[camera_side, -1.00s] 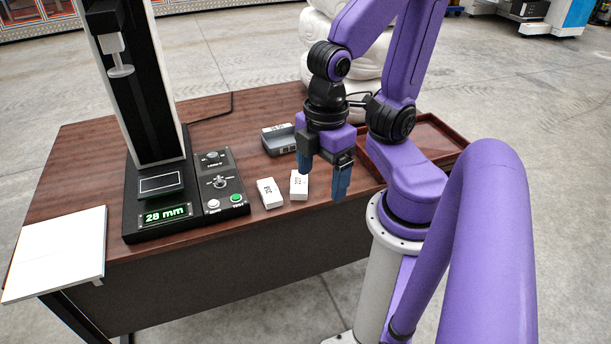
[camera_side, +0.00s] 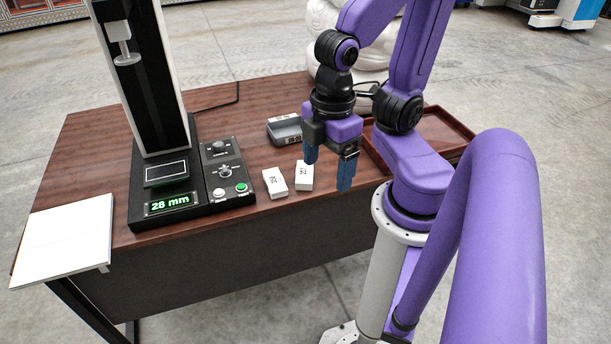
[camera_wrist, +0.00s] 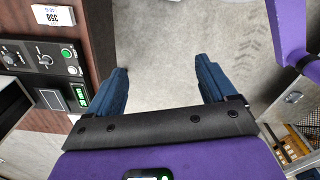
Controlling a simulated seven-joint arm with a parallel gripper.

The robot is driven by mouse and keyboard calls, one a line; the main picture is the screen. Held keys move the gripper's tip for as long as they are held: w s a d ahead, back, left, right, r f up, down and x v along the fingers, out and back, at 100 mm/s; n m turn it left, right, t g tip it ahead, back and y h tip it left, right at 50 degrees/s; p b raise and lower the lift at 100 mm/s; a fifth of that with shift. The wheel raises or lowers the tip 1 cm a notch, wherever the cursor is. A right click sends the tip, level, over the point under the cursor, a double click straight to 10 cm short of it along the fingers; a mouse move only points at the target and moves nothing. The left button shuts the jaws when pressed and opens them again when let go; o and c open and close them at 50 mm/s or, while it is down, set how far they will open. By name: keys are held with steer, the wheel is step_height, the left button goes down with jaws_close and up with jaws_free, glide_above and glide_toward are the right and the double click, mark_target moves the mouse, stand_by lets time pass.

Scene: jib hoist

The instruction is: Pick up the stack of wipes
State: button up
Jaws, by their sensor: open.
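No thing in view is plainly marked as wipes. A flat white square slab (camera_side: 66,238) lies at the table's left front corner, jutting past the edge; it may be the stack of wipes, but I cannot tell. My gripper (camera_side: 328,170) is far to its right, pointing down near the table's front edge, beside two small white blocks. In the wrist view my gripper (camera_wrist: 163,85) is open, with bare floor between its blue fingers. The slab is not seen in the wrist view.
Two labelled white blocks, left (camera_side: 275,183) and right (camera_side: 304,175), lie near the front edge. A tall test stand with a control panel (camera_side: 228,178) stands between slab and gripper.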

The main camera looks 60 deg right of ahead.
stand_by(0.3)
steer(key=w+a+f+m+y, duration=0.3)
steer(key=w+a+m+y, duration=0.1)
steer(key=a+m, duration=0.2)
steer(key=w+f+m+t, duration=0.1)
steer(key=w+m, duration=0.4)
steer(key=w, duration=0.1)
steer(key=m+h, duration=0.8)
steer(key=m, duration=0.7)
glide_above(304, 172)
steer(key=s+a, duration=0.2)
steer(key=a, duration=0.1)
steer(key=shift+w+a+f, duration=0.1)
steer(key=shift+f, duration=4.4)
steer(key=shift+w+f, duration=0.1)
steer(key=shift+f, duration=4.35)
steer(key=shift+t+h, duration=0.3)
steer(key=shift+x, duration=3.8)
